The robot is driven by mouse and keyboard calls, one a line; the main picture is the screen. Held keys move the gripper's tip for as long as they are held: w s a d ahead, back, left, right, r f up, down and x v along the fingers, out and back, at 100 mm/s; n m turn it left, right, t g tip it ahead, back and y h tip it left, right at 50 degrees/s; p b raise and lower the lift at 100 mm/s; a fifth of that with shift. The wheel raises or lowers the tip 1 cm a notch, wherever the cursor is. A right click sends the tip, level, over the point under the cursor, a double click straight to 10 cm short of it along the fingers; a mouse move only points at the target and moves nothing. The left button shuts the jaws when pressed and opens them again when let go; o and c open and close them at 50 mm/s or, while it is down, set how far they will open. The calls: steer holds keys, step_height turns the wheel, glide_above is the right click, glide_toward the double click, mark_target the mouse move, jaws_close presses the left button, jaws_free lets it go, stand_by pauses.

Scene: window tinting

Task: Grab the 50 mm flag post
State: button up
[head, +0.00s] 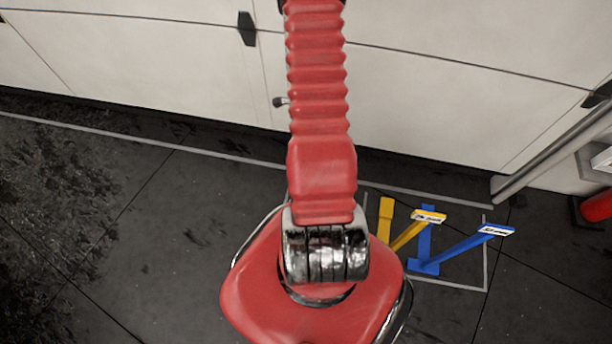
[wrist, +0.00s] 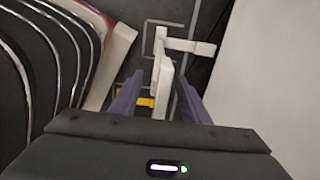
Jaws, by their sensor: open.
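In the wrist view my gripper (wrist: 157,92) is open, with a dark purple finger on either side of a pale post (wrist: 163,78). The post points toward the camera, and pale foot bars (wrist: 190,46) show beyond it. I cannot tell its depth between the fingers, and no contact shows. In the head view a yellow flag post (head: 407,235) and a blue flag post (head: 455,250) stand on the dark floor, each with a small label on top. The lettering is too small to read, so I cannot tell which post is 50 mm. My gripper is hidden in the head view.
A grey line frame (head: 486,262) on the floor surrounds the posts. A pale panelled wall (head: 450,110) stands close behind. A grey tube (head: 555,150) and a red cylinder (head: 597,206) are at the right. The floor at the left is clear. A yellow piece (wrist: 146,102) shows beside the pale post.

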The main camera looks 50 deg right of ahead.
step_height(320, 180, down, 2)
steer(key=shift+f, duration=0.1)
steer(key=shift+c, duration=0.3)
stand_by(0.3)
jaws_close()
stand_by(1.2)
